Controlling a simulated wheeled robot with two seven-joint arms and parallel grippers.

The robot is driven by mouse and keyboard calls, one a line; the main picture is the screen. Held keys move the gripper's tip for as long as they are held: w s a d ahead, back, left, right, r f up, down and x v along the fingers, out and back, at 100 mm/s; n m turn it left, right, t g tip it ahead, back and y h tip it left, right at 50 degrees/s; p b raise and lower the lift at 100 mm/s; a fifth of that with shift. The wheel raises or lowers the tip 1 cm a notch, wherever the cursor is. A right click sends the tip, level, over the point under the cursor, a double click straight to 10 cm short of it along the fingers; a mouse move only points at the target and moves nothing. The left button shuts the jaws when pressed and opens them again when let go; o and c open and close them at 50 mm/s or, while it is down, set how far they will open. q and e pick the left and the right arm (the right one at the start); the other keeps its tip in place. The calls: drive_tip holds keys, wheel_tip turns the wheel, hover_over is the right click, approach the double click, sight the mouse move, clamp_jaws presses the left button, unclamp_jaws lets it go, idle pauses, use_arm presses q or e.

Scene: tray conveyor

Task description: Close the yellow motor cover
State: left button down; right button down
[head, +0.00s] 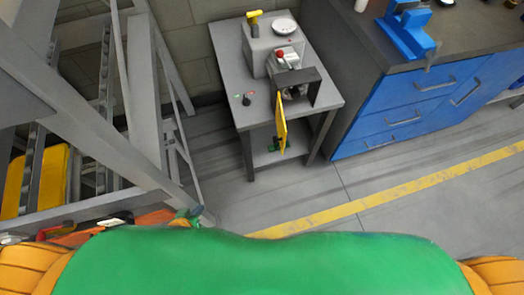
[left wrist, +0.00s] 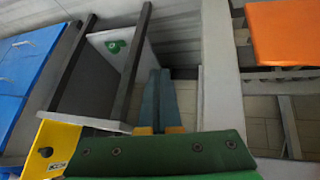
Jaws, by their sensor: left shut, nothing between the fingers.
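The yellow motor cover (head: 281,123) hangs open, nearly edge-on, at the front of a dark grey housing (head: 298,82) on a small grey table. In the left wrist view, a yellow panel with a black knob (left wrist: 50,150) at the lower left looks like the same cover. My left gripper (head: 190,214) is low and to the left of the table, apart from the cover. Its blue-green fingers (left wrist: 160,78) are together and empty in the left wrist view. My right gripper is not in view.
The grey table (head: 232,62) carries a machine with a red knob (head: 279,54), a yellow handle (head: 254,18) and small buttons. A grey metal frame (head: 145,90) stands close on the left. A blue drawer cabinet (head: 400,100) is at the right. Floor before the table is clear.

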use_arm(q)
drive_tip(key=w+d+r+n+t+h+b, duration=0.1)
drive_tip(key=w+r+n+t+h+b, duration=0.2)
drive_tip(key=w, duration=0.4)
drive_tip(key=w+d+r+n+t+h+b, duration=0.35)
drive_tip(key=d+r+h+b, duration=0.35)
drive_tip(key=d+r+b, duration=0.3)
drive_tip(key=w+d+n, duration=0.1)
drive_tip(key=w+d, duration=0.6)
drive_tip(key=d, duration=0.3)
drive_tip(key=shift+w, duration=0.3)
drive_tip(key=shift+d, duration=0.15)
